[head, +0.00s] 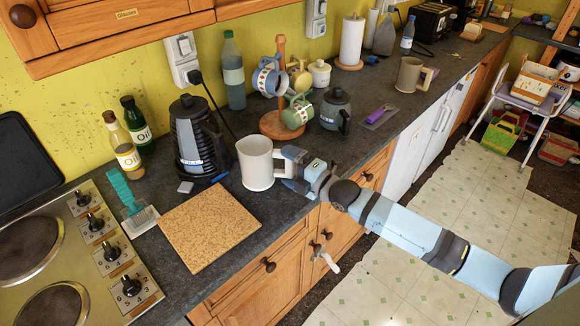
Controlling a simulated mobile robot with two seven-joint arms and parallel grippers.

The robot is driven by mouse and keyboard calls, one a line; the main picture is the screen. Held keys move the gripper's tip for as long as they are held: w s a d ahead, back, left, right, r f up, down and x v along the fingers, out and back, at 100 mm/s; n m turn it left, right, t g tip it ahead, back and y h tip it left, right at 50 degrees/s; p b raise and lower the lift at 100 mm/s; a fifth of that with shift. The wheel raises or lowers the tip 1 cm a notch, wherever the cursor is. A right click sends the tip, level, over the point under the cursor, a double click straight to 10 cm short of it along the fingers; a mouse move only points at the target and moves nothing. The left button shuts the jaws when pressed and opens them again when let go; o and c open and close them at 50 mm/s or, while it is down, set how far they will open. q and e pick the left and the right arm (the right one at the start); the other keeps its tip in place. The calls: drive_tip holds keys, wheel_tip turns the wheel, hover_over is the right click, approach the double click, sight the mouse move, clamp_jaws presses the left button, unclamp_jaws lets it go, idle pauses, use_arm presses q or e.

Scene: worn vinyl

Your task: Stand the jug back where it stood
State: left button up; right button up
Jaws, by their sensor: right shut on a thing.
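The white jug (254,165) is upright over the dark worktop (304,204), near its front edge and just beyond the cork board's far right corner. Its handle is on the right side. My right gripper (286,166) reaches in from the right and is shut on the jug's handle. The fingers partly hide the handle. I cannot tell whether the jug's base touches the worktop. My left gripper is not in view.
The cork board (208,228) lies bare in front of the jug. A black kettle (190,142) stands behind left. A mug tree (281,122) and a grey lidded pot (335,110) stand behind right. The hob (58,258) is at left. Oil bottles (120,145) stand near the wall.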

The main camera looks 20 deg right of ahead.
sight(291, 178)
drive_tip(key=shift+r, duration=0.1)
drive_tip(key=shift+d+p, duration=0.1)
drive_tip(key=shift+p, duration=0.2)
wheel_tip(291, 178, down, 5)
drive_tip(key=b, duration=0.3)
drive_tip(key=shift+r, duration=0.15)
drive_tip(key=shift+f+b, duration=0.4)
drive_tip(key=shift+f, duration=0.15)
drive_tip(key=shift+p, duration=0.3)
drive_tip(key=shift+f, duration=0.1)
idle(0.5)
drive_tip(key=shift+f+b, duration=0.45)
drive_tip(key=shift+f, duration=0.15)
idle(0.4)
